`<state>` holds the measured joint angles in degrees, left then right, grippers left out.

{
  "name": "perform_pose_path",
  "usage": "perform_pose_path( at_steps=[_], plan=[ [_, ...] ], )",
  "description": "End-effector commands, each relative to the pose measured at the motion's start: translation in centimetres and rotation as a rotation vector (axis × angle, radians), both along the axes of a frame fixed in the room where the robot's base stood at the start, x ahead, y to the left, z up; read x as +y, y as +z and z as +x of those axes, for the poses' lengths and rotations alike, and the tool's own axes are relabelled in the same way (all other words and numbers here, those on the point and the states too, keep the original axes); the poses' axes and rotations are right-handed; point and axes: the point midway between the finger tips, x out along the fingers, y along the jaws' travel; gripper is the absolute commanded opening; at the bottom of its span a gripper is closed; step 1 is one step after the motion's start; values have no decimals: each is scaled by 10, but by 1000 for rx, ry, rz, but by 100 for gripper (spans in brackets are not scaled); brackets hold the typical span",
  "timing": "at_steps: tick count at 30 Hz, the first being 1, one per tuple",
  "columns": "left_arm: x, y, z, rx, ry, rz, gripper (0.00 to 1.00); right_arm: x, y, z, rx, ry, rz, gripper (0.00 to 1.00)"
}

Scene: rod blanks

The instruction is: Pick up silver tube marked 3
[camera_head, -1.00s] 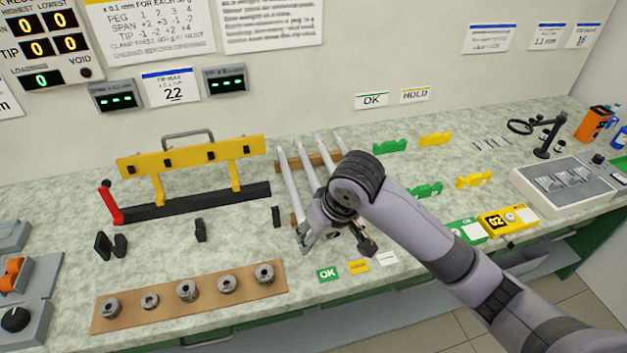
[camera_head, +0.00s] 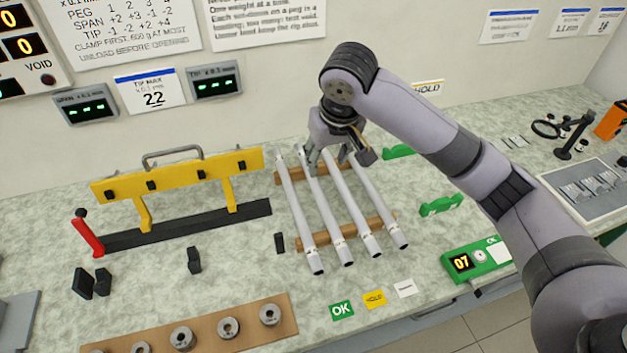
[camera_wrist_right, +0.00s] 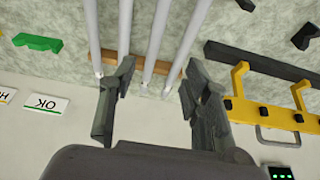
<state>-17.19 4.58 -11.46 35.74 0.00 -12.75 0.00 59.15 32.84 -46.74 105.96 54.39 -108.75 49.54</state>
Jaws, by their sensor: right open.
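Several silver tubes lie side by side, pointing front to back, across two wooden rails in the head view, among them the leftmost tube (camera_head: 300,212) and the rightmost tube (camera_head: 380,203). Small marks near their front ends are too small to read, so I cannot tell which is tube 3. My right gripper (camera_head: 328,166) is open and empty over the tubes' back ends, near the back rail (camera_head: 288,177). In the right wrist view, the open fingers (camera_wrist_right: 158,68) straddle the picture of two tubes (camera_wrist_right: 152,45); contact cannot be told. My left gripper is out of view.
A yellow frame with a black base (camera_head: 180,228) stands left of the tubes. A wooden strip of metal weights (camera_head: 205,334) lies at front left. A green block (camera_head: 440,205) and green display box (camera_head: 475,260) are at right.

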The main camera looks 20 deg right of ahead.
Motion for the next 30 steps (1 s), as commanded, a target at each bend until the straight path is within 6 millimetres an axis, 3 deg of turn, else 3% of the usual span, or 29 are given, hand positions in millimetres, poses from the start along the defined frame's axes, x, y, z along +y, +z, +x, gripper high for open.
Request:
perform_pose_path(
  at_steps=[5, 18, 30],
  plan=[
    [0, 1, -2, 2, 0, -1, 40, -1, -15, 4, 5, -5, -2, 44],
    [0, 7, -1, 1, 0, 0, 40, 0, -101, 30, 4, -2, -1, 44],
    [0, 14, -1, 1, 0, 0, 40, -3, -137, 42, 3, -4, -3, 44]
  ],
)
